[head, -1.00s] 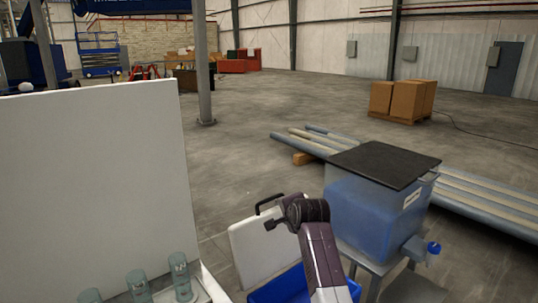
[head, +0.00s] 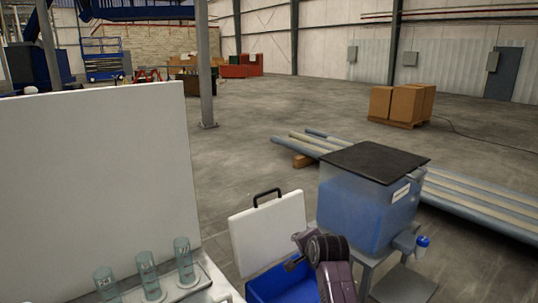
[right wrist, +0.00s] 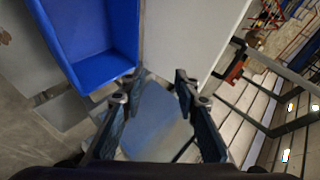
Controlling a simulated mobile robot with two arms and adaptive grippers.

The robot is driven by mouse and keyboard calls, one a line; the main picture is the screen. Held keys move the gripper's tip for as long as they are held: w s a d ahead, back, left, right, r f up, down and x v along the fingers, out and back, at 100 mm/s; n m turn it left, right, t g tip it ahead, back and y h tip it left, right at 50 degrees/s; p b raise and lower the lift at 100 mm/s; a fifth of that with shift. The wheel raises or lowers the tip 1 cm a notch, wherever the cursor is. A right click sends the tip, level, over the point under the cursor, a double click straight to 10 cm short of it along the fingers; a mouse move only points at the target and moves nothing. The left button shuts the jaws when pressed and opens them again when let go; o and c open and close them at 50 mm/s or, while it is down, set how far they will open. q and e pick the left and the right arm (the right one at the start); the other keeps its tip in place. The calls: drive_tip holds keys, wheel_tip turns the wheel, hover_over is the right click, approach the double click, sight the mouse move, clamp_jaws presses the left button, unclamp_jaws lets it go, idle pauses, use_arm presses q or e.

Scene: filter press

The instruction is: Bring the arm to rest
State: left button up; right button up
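My right arm (head: 335,270) comes up from the bottom of the head view, in front of the blue bin and the tank stand. Its fingers do not show clearly there. In the right wrist view my right gripper (right wrist: 160,85) is open, its two dark fingers apart, with nothing held between them. A blurred blue shape lies behind the gap; I cannot tell what it is. My left gripper is not in view.
A blue bin (head: 270,287) stands below a white panel with a black handle (head: 268,232). A tank of blue liquid (head: 362,212) with a black lid stands right. Glass cylinders (head: 184,262) stand lower left, before a tall white board (head: 95,180).

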drive_tip(key=s+d+f+n+g, duration=0.1)
drive_tip(key=s+d+f+n, duration=0.15)
drive_tip(key=s+f, duration=0.35)
drive_tip(key=s+d+f+n+g+h, duration=0.1)
drive_tip(key=s+d+f, duration=0.3)
drive_tip(key=s, duration=0.4)
drive_tip(key=s+d+f+n+g, duration=0.1)
drive_tip(key=s+d+f+n, duration=0.15)
drive_tip(key=s+f, duration=0.35)
drive_tip(key=s+d+n+g, duration=0.3)
drive_tip(key=s+n, duration=0.5)
drive_tip(key=s, duration=2.3)
wheel_tip(320, 180, down, 25)
drive_tip(key=s+a+g, duration=0.1)
drive_tip(key=g, duration=0.1)
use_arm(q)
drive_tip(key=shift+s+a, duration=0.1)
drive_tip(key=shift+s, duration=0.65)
use_arm(e)
drive_tip(key=s+d+f+g, duration=0.1)
drive_tip(key=s+d+f, duration=0.2)
drive_tip(key=s+f, duration=1.4)
drive_tip(key=shift+s+f, duration=0.35)
drive_tip(key=shift+s, duration=0.3)
